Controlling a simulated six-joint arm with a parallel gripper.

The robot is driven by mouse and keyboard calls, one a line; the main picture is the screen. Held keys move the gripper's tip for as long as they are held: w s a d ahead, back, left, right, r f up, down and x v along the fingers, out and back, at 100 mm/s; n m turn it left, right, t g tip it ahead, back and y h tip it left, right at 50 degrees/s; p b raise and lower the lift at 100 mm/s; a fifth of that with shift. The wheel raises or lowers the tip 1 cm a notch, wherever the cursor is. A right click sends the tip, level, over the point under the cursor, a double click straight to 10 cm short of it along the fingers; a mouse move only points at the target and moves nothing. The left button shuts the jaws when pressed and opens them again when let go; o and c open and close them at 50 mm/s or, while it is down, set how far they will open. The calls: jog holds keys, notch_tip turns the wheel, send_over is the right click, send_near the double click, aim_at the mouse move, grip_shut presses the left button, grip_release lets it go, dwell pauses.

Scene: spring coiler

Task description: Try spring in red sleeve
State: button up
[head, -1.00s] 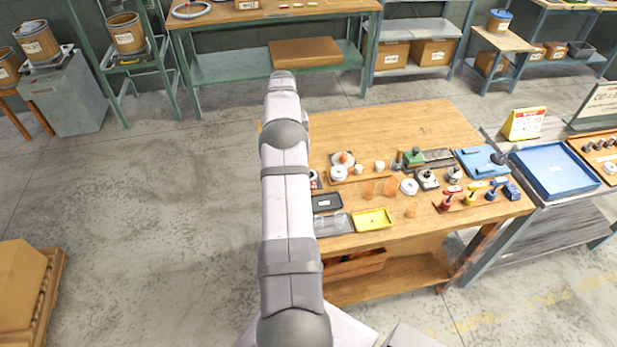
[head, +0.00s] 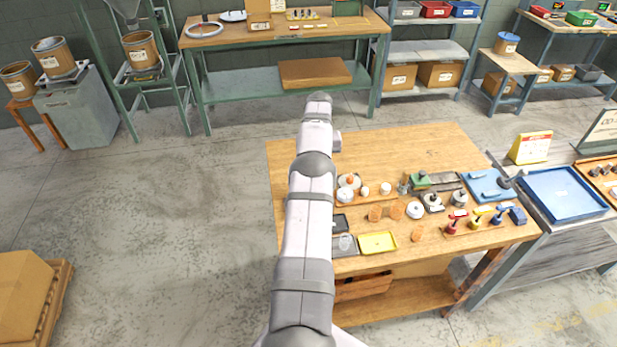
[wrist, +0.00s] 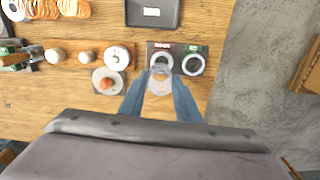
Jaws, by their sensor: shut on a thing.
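In the wrist view my gripper (wrist: 160,97) is shut on a small pale, see-through thing (wrist: 160,78), apparently the spring; its coils are too blurred to make out. A dark plate (wrist: 177,50) lies just beyond the fingertips, carrying two pale rings side by side. The ring under the red label, the red sleeve (wrist: 160,61), is directly ahead of the held thing and partly overlapped by it. The ring with the green label, the green sleeve (wrist: 193,65), is to its right. I cannot tell whether the spring touches the red sleeve. In the head view my arm hides the gripper and plate.
A white disc (wrist: 117,57) and a round piece with an orange top (wrist: 105,81) stand left of the plate. A black tray (wrist: 152,14) lies beyond it. Bare wood of the bench (head: 420,146) stretches along its back. A yellow tray (head: 378,242) is at the front.

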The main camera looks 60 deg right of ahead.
jog(key=shift+w+r, duration=0.15)
jog(key=shift+r, duration=0.4)
jog(key=shift+a+n, duration=0.25)
jog(key=shift+n, duration=0.15)
jog(key=shift+f, duration=0.1)
jog(key=shift+f, duration=0.1)
jog(key=shift+f+b, duration=1.55)
jog(key=shift+f, duration=1)
jog(key=shift+b, duration=0.5)
jog(key=shift+f, duration=0.4)
jog(key=shift+r, duration=0.15)
dwell(0.9)
